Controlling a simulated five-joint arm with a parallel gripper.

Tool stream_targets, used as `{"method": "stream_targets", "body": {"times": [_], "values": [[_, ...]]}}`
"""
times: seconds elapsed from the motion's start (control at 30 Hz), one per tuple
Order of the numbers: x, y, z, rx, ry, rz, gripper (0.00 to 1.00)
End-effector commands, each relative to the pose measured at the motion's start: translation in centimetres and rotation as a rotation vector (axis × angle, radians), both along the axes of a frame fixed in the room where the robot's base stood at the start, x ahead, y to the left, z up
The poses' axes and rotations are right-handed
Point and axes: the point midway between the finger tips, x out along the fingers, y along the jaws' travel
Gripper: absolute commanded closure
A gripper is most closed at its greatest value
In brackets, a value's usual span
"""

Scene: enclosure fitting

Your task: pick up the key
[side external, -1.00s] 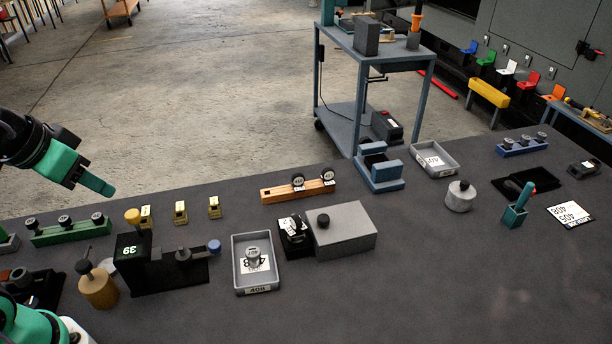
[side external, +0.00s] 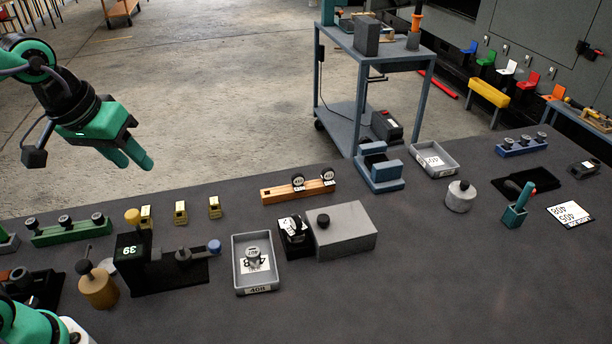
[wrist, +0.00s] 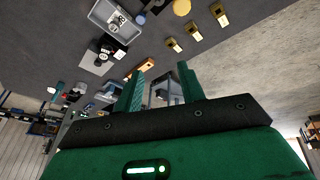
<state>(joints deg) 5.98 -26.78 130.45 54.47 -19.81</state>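My gripper (side external: 135,163) hangs in the air at the left, beyond the far edge of the table. It also shows in the wrist view (wrist: 160,75), where its two green fingers stand apart with nothing between them. No thing can be identified for certain as the key. A teal-handled piece (side external: 527,192) stands tilted in a small teal holder (side external: 514,216) at the right of the table, far from my gripper; it may be the key. Its lower end is hidden in the holder.
A blue fixture (side external: 380,175) stands at the far edge. The front right of the table is clear.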

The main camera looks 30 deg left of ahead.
Motion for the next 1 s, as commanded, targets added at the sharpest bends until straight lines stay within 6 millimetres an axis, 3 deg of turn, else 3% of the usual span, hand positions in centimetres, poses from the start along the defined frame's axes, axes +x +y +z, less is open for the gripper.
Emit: {"method": "stream_targets", "body": {"times": [0.23,0.57,1.0], "values": [[4.2,-2.8,-0.1,-0.064,0.085,0.14,0.61],[9.5,-7.3,-1.7,-0.119,0.19,0.34,0.61],[15.0,-14.6,-6.7,-0.138,0.314,0.62,0.61]]}}
